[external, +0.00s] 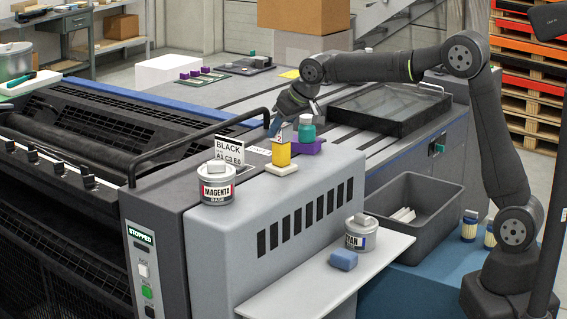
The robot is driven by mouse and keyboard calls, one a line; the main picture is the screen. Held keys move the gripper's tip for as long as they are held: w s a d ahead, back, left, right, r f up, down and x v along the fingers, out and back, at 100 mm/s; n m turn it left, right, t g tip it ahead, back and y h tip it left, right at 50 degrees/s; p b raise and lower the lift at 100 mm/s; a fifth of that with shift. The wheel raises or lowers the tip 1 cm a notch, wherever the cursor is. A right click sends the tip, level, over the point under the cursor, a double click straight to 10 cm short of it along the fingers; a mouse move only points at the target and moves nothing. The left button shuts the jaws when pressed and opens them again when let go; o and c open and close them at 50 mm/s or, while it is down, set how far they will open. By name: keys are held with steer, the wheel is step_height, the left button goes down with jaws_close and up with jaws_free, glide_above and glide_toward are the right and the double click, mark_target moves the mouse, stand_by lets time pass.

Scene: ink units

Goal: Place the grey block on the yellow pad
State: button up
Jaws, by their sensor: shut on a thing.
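My gripper (279,121) reaches down and left over the front of the press and is shut on a small blue-grey piece (275,127), which appears to be the grey block. Its outline is partly hidden by the fingers. The piece is close to the top of a yellow container (281,153) on a pale base; I cannot tell whether they touch.
A dark glass-topped frame (388,108) lies behind right.

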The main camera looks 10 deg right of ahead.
steer(key=o, duration=1)
steer(key=shift+f, duration=0.15)
steer(key=shift+c, duration=0.2)
steer(key=shift+s+r, duration=0.1)
steer(key=shift+r, duration=0.3)
steer(key=v, duration=1.1)
steer(key=shift+s+d+r, duration=0.15)
steer(key=shift+d, duration=0.05)
steer(key=x, duration=1.2)
step_height(320, 180, up, 3)
steer(key=shift+f, duration=0.25)
steer(key=shift+r, duration=0.7)
